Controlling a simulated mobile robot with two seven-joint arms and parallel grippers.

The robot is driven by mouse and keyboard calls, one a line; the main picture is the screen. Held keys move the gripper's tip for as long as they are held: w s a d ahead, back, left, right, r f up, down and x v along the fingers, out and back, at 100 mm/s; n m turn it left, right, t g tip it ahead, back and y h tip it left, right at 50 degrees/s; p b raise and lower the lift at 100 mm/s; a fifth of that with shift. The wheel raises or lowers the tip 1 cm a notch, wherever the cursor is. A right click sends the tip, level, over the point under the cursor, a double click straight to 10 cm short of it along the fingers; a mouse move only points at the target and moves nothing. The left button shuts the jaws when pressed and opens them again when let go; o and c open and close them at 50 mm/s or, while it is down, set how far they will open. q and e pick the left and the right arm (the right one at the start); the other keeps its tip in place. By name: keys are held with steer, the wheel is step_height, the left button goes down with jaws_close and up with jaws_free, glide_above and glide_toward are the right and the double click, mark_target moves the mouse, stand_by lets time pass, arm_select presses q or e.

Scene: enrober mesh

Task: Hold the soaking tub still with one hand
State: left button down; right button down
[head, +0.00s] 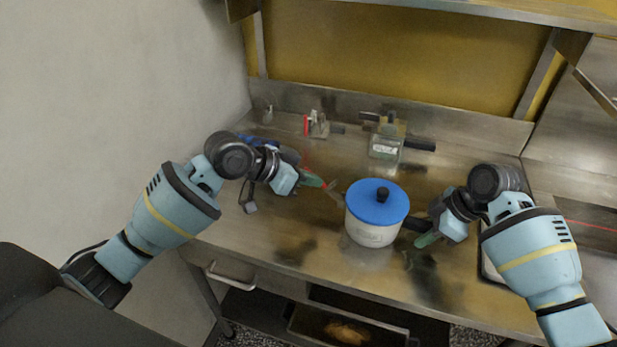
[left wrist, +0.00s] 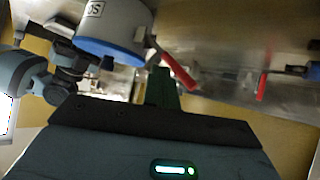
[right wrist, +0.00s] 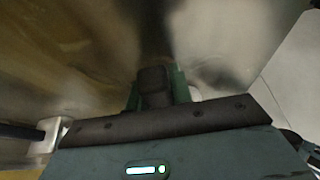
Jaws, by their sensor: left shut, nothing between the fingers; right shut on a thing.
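The soaking tub (head: 372,232) is white with a label and stands on the steel bench in the head view. Its blue lid (head: 378,200) is on, with a black knob. A black handle (head: 413,224) sticks out from its right side. My right gripper (head: 428,240) is shut on this handle; the right wrist view shows a dark block (right wrist: 153,88) between its green fingers. My left gripper (head: 320,182) is shut and empty, left of the tub and apart from it. The left wrist view shows the tub (left wrist: 115,25) and a red handle (left wrist: 178,70) close to the left fingers.
A clear container with a label (head: 385,148) and a small stand with a red item (head: 307,124) are at the back of the bench. A blue item (head: 247,140) lies behind my left wrist. The bench front (head: 330,260) before the tub is clear.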

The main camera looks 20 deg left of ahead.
arm_select(q)
steer(key=shift+s, duration=0.1)
steer(key=s+f+v, duration=0.1)
steer(key=s+v, duration=0.1)
steer(key=v, duration=1)
steer(key=shift+d+f, duration=0.15)
steer(key=shift+d, duration=0.15)
